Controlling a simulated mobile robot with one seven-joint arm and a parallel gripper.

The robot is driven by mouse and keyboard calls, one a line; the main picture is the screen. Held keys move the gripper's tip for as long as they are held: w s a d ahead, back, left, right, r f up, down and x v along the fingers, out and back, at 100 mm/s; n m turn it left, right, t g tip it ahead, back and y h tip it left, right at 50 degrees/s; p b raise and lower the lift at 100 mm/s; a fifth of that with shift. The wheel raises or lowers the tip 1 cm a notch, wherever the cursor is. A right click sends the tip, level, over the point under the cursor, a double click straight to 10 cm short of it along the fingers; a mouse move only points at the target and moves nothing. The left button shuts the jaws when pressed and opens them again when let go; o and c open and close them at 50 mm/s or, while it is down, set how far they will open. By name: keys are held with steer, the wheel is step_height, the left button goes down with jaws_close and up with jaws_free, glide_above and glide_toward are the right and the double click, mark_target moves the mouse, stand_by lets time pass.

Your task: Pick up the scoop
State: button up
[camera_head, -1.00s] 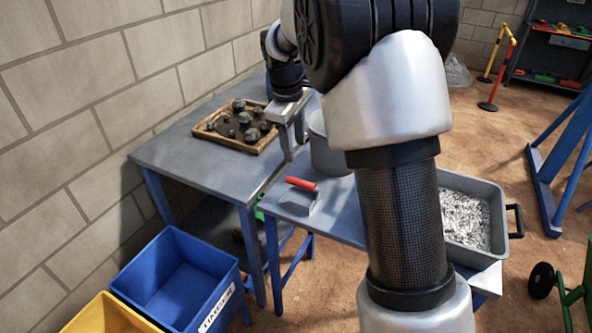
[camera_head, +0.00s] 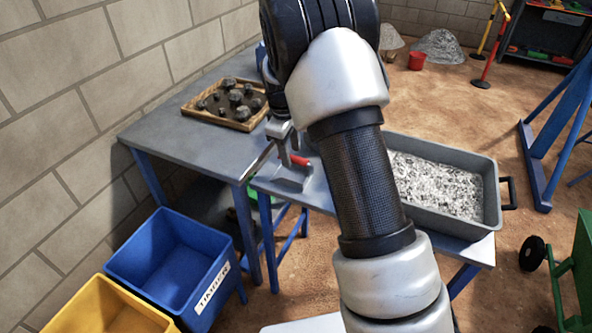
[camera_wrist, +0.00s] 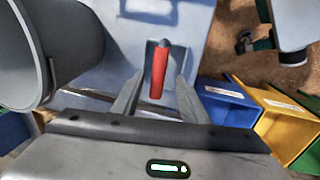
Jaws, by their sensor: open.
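The scoop has a red handle and a grey pan. In the head view the scoop (camera_head: 293,181) lies on the grey-blue table, just right of my gripper. My gripper (camera_head: 264,172) is open and empty, its fingers spread and angled down. In the wrist view the red handle of the scoop (camera_wrist: 159,70) stands out between the two open fingertips (camera_wrist: 160,78). Its pan lies beyond, partly hidden by the handle. The fingers do not appear to touch the handle; how far below the tips it lies I cannot tell.
A grey bucket (camera_wrist: 45,55) stands close left in the wrist view; my arm mostly hides it in the head view. A wooden tray of dark rocks (camera_head: 228,104) is on the table behind. A grey tray of gravel (camera_head: 490,190) sits right. Blue (camera_head: 170,262) and yellow (camera_head: 100,308) bins stand front left.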

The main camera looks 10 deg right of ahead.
mark_target(292, 156)
steer(key=f, duration=0.3)
steer(key=w+f, duration=0.1)
steer(key=shift+d+f, duration=0.2)
steer(key=shift+d, duration=0.15)
steer(key=shift+r, duration=0.1)
jaws_close()
